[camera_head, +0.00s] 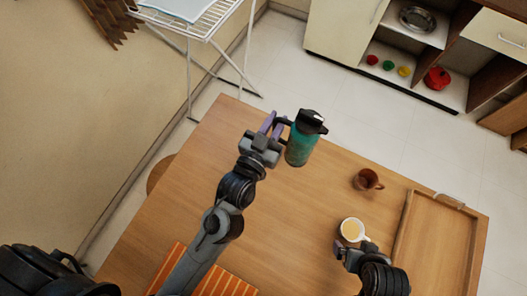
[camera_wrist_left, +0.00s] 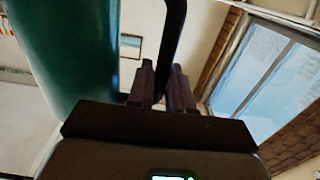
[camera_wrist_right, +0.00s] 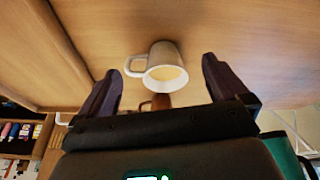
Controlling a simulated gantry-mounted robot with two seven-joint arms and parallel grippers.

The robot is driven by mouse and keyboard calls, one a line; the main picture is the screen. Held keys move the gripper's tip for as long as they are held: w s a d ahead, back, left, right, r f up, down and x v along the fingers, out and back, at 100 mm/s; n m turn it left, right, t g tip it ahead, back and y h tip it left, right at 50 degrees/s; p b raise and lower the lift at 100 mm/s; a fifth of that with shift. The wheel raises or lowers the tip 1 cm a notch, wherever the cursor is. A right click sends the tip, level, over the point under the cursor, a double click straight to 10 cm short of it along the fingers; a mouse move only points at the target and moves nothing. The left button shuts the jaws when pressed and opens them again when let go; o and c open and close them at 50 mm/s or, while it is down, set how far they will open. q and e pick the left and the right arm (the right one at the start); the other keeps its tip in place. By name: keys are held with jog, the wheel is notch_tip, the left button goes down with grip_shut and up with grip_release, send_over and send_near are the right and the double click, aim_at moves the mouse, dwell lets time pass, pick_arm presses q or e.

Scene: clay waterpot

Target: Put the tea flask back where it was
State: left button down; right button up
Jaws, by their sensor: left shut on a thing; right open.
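The tea flask (camera_head: 299,148) is teal-green with a black lid and side handle. It is near the far left part of the wooden table; I cannot tell whether its base touches the tabletop. My left gripper (camera_head: 279,123) is shut on the black handle, beside the flask body. In the left wrist view the flask body (camera_wrist_left: 65,55) fills the upper left, and the handle (camera_wrist_left: 174,35) runs between the fingers. My right gripper (camera_head: 356,247) is open beside a white mug (camera_head: 352,230) holding pale yellow liquid. The mug (camera_wrist_right: 164,62) shows between its spread fingers in the right wrist view.
A brown mug (camera_head: 367,180) stands on the table (camera_head: 300,215) beyond the white mug. A wooden tray (camera_head: 400,240) lies at the right edge. An orange striped mat (camera_head: 228,284) lies at the near left. The table's middle is clear. A white rack (camera_head: 205,22) stands behind.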

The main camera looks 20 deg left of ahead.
pick_arm(q)
jog(key=shift+f+b, duration=0.55)
jog(key=shift+f, duration=0.25)
pick_arm(e)
notch_tip(320, 180, down, 2)
jog(key=shift+s, duration=0.1)
pick_arm(q)
jog(key=shift+w+a+f, duration=0.1)
jog(key=shift+a+f, duration=0.1)
jog(key=shift+f, duration=0.05)
pick_arm(e)
jog(key=shift+f, duration=0.2)
notch_tip(320, 180, down, 2)
jog(key=b, duration=0.2)
jog(key=shift+f+b, duration=0.25)
jog(key=shift+b, duration=0.15)
pick_arm(q)
jog(key=w+a+f+b, duration=0.1)
jog(key=w+a+f, duration=0.2)
jog(key=a+f, duration=0.7)
jog(key=shift+w+a+f, duration=0.25)
jog(key=shift+a+f, duration=0.1)
pick_arm(e)
jog(key=shift+f, duration=0.6)
pick_arm(q)
jog(key=shift+f, duration=0.1)
